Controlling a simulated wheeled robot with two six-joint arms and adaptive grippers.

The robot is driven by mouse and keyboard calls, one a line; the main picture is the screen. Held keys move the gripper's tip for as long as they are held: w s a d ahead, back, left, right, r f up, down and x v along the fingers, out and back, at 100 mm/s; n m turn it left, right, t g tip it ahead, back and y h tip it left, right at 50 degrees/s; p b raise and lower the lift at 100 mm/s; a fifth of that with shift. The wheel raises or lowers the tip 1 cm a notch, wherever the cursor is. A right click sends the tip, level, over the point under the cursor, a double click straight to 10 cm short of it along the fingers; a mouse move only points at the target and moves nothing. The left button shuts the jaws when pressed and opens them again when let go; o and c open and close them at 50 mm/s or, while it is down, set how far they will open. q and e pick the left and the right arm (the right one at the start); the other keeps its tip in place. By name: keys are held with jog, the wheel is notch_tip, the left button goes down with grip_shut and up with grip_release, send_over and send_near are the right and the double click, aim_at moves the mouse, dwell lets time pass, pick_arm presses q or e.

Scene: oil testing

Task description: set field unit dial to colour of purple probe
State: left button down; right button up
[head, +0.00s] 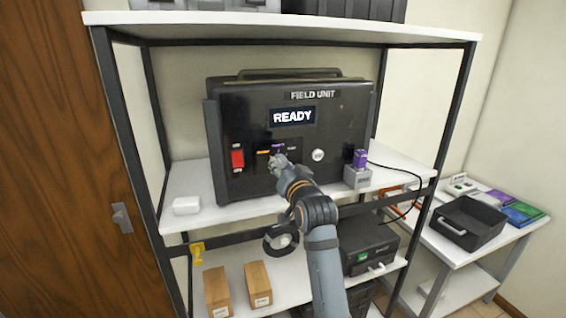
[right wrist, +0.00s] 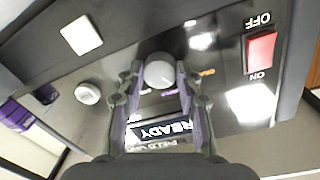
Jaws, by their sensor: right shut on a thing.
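The black field unit (head: 345,125) stands on the middle shelf, its screen (head: 293,116) reading READY. My right gripper (head: 281,163) is at its front panel, shut on the round silver dial (right wrist: 159,71), which shows between the fingertips in the right wrist view. Small orange (head: 263,152) and purple (head: 278,147) labels show around the dial; the label on its right is too dark to read. The dial's pointer direction cannot be told. The purple probe (head: 360,157) stands in a grey holder (head: 356,178) on the shelf, right of the unit. My left gripper is out of view.
A red switch (head: 237,158) is left of the dial, and a pale round knob (head: 318,155) is to its right. A white box (head: 186,205) lies on the shelf. A black tray (head: 470,222) stands on the side table at right.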

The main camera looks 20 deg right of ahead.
jog(key=m+p, duration=0.1)
jog(key=m, duration=0.2)
jog(key=shift+r+p, duration=0.2)
jog(key=shift+p, duration=0.15)
jog(key=shift+m+p, duration=0.6)
jog(key=shift+m, duration=1)
jog(key=o, duration=1.2)
jog(key=shift+f, duration=0.1)
